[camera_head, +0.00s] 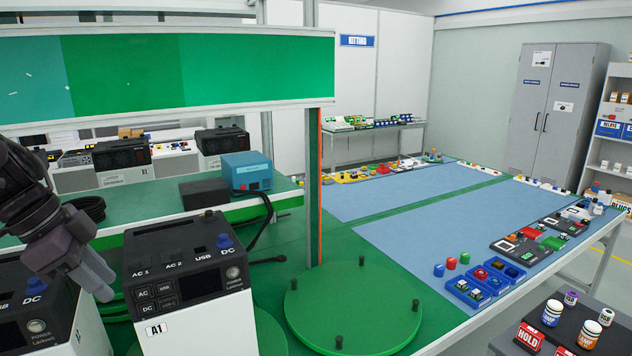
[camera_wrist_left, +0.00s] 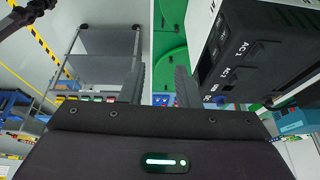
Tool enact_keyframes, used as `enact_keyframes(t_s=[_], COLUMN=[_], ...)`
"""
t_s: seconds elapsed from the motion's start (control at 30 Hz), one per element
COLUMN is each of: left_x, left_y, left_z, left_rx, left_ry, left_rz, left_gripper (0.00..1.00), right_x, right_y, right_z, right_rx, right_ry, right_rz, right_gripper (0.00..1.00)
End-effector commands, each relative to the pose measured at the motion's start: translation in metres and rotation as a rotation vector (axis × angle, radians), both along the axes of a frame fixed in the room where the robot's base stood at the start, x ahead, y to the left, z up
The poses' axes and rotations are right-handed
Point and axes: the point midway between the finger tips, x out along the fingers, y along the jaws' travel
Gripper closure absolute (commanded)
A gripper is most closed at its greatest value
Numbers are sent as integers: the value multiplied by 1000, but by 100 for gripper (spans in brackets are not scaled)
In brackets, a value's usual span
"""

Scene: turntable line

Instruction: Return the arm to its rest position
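My left arm comes in from the left edge of the head view. Its gripper (camera_head: 95,277) hangs beside the black-topped power unit labelled A1 (camera_head: 160,336), above another power unit (camera_head: 30,310) at the lower left. In the left wrist view the gripper's two fingers (camera_wrist_left: 159,85) stand apart with nothing between them. A power unit's dark panel (camera_wrist_left: 240,55) shows close on the right there. I cannot tell whether the gripper touches either unit. My right gripper does not show clearly in either view.
A round green turntable (camera_head: 352,310) with small black pegs lies right of unit A1. A blue box (camera_head: 247,172) and a black box (camera_head: 205,193) sit behind. A post (camera_head: 312,140) rises from the green bench. Blue mats (camera_head: 400,235) have bare room in the middle.

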Motion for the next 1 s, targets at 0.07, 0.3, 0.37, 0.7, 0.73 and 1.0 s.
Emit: enact_keyframes(t_s=[0.07, 0.3, 0.37, 0.7, 0.73, 1.0], left_x=[3, 14, 17, 33, 33, 18], left_y=[4, 13, 14, 0, -5, -45], left_z=[-12, -55, -70, -184, -195, -268], left_rx=[-6, -15, -19, -46, -46, -5], left_ry=[-16, -103, -132, -399, -430, -597], left_rz=[-10, -49, -59, -46, -33, 226], left_gripper=[71, 71, 71, 71, 71, 71], right_x=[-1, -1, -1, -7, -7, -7], right_y=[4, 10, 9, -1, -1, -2], right_z=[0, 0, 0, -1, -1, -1], right_rx=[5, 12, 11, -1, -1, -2], right_ry=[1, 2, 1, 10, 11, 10], right_rz=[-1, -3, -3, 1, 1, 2], right_gripper=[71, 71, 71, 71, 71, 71])
